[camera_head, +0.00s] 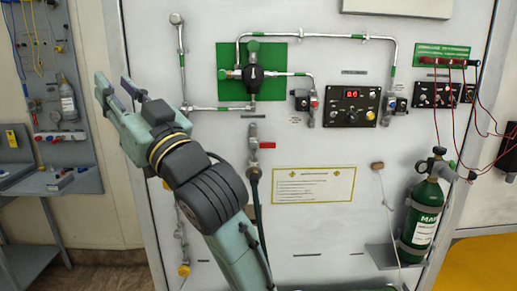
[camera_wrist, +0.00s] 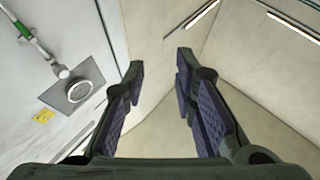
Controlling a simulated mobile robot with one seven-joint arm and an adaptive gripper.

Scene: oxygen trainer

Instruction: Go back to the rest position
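My gripper (camera_head: 112,88) is raised in front of the left part of the white trainer panel (camera_head: 320,150) in the head view. In the wrist view my gripper (camera_wrist: 160,75) has its two fingers wide apart, with nothing between them. It points up toward the walls and ceiling area, and it appears clear of the panel. My arm reaches up from the bottom middle of the head view.
The panel carries pipes, a green plate (camera_head: 230,85), a red-handled valve (camera_head: 265,145), a control box (camera_head: 352,106) and a green cylinder (camera_head: 420,220) at right. A grey bench (camera_head: 75,182) stands at left. A round fitting (camera_wrist: 78,90) shows in the wrist view.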

